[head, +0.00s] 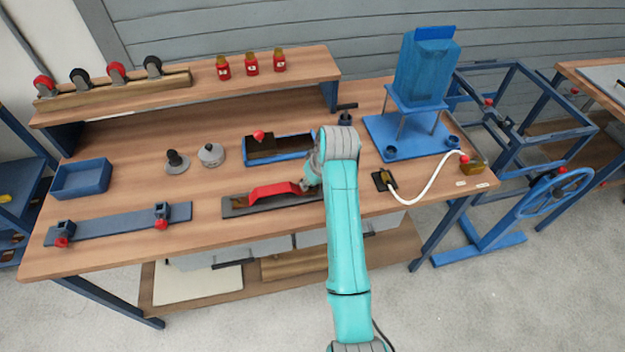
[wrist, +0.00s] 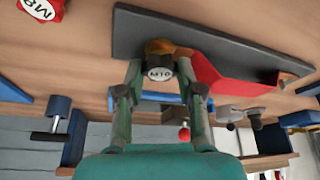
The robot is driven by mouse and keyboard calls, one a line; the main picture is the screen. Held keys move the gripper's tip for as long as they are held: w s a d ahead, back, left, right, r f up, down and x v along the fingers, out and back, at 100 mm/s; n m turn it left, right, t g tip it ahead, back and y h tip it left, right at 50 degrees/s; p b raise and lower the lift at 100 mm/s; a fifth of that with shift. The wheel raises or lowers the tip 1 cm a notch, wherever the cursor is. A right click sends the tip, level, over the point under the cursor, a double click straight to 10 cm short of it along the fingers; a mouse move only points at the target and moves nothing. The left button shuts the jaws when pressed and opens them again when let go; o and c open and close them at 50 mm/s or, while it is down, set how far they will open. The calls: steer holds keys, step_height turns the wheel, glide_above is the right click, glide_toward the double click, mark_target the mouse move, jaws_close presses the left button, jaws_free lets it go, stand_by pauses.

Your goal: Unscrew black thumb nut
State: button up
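In the wrist view, a small dark round piece marked M10 (wrist: 160,74), taken to be the black thumb nut, sits with a brown-gold part behind it. It is at one end of a red bar (head: 275,190) on a dark grey plate (head: 236,208); the red bar also shows in the wrist view (wrist: 225,82). My gripper (head: 309,184) is down at the bar's right end, and hides the nut in the head view. In the wrist view its two fingers (wrist: 160,72) stand on either side of the nut. I cannot tell whether they touch it.
Left are a grey stand with a black knob (head: 176,162) and a blue rail (head: 115,226). A blue tower (head: 425,70) and a white cable (head: 425,190) are on the right.

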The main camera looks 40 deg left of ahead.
steer(key=shift+o, duration=1.3)
steer(key=m+t+h, duration=0.1)
steer(key=m, duration=0.3)
steer(key=shift+s+m, duration=0.1)
steer(key=shift+m, duration=0.2)
steer(key=m+h, duration=0.1)
steer(key=m, duration=0.1)
steer(key=m+t, duration=0.1)
steer(key=m, duration=0.2)
steer(key=shift+a+t+h, duration=0.1)
steer(key=shift+t+h, duration=0.2)
steer(key=shift+h, duration=0.1)
steer(key=m+h, duration=0.1)
steer(key=m, duration=0.3)
steer(key=shift+m+h, duration=0.3)
steer(key=shift+h, duration=0.1)
steer(key=m+h, duration=0.2)
steer(key=m, duration=0.3)
